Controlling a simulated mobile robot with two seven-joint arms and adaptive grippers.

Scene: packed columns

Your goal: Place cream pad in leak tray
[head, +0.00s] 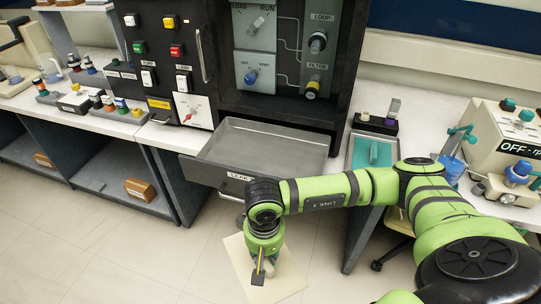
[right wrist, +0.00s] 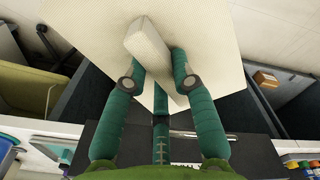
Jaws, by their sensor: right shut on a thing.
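The cream pad (head: 288,284) is a flat square sheet held below my right gripper (head: 262,262) in the head view, in front of the bench. In the right wrist view the pad (right wrist: 215,32) has a raised cream block (right wrist: 152,45) on it. The teal fingers of my right gripper (right wrist: 159,68) are shut on this block. The leak tray (head: 265,145) is a grey metal drawer pulled out of the black cabinet, marked LEAK on its front. Its inside looks empty. The pad is apart from the tray, nearer to me. My left gripper is not in view.
The black cabinet (head: 320,110) with switches and dials rises behind the tray. Small bottles (head: 108,102) stand on the left bench. Open floor lies in front.

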